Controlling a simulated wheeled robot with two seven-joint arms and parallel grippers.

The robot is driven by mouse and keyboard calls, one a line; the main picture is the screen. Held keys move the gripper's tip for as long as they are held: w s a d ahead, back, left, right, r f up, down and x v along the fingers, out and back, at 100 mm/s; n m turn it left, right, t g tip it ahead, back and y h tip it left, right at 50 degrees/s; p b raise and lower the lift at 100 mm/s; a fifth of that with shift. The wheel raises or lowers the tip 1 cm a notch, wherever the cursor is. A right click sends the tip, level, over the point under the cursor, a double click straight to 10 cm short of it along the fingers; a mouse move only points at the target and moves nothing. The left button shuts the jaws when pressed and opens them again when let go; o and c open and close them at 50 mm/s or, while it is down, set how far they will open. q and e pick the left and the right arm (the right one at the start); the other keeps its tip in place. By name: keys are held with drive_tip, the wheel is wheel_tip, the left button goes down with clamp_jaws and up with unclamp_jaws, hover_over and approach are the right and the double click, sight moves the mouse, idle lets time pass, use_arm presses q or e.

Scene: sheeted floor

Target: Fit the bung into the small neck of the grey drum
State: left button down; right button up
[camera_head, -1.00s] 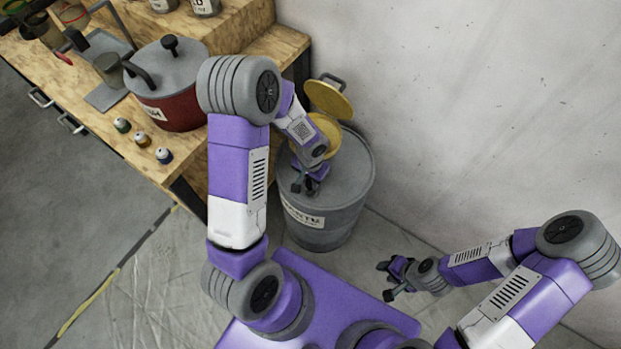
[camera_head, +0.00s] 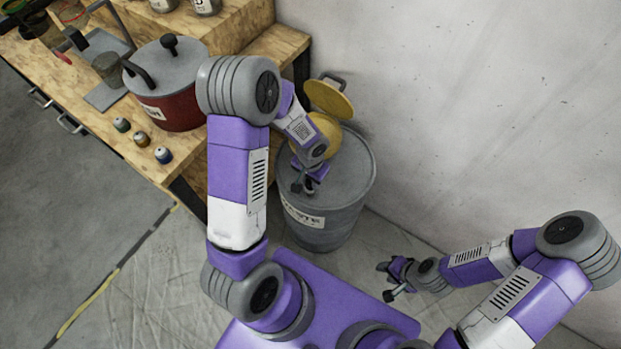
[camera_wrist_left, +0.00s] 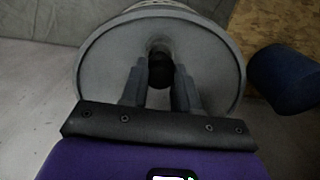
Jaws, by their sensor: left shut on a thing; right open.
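The grey drum (camera_head: 345,200) stands on the floor beside the bench, with a white label on its side. My left gripper (camera_head: 306,186) is over the drum's top. In the left wrist view my left gripper (camera_wrist_left: 160,88) is shut on the dark bung (camera_wrist_left: 160,72), above the grey drum top (camera_wrist_left: 105,60). The small neck is mostly hidden behind the bung and fingers, so I cannot tell whether the bung is in it. My right gripper (camera_head: 390,281) is open and empty, low to the right of the drum.
A yellow funnel (camera_head: 327,132) with a raised lid (camera_head: 329,98) sits at the drum's back. The wooden bench (camera_head: 75,95) holds a red pot (camera_head: 172,108) and several small bottles. A pale wall rises behind. Sheeted floor lies open at the front left.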

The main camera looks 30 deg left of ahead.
use_arm(q)
drive_tip(key=shift+f+b, duration=1)
drive_tip(key=shift+f, duration=0.1)
drive_tip(key=c, duration=0.8)
unclamp_jaws()
drive_tip(key=shift+o, duration=0.2)
drive_tip(key=shift+r, duration=0.1)
wheel_tip(320, 180, up, 8)
drive_tip(key=p, duration=0.3)
drive_tip(key=shift+f, duration=0.25)
drive_tip(key=shift+f, duration=0.1)
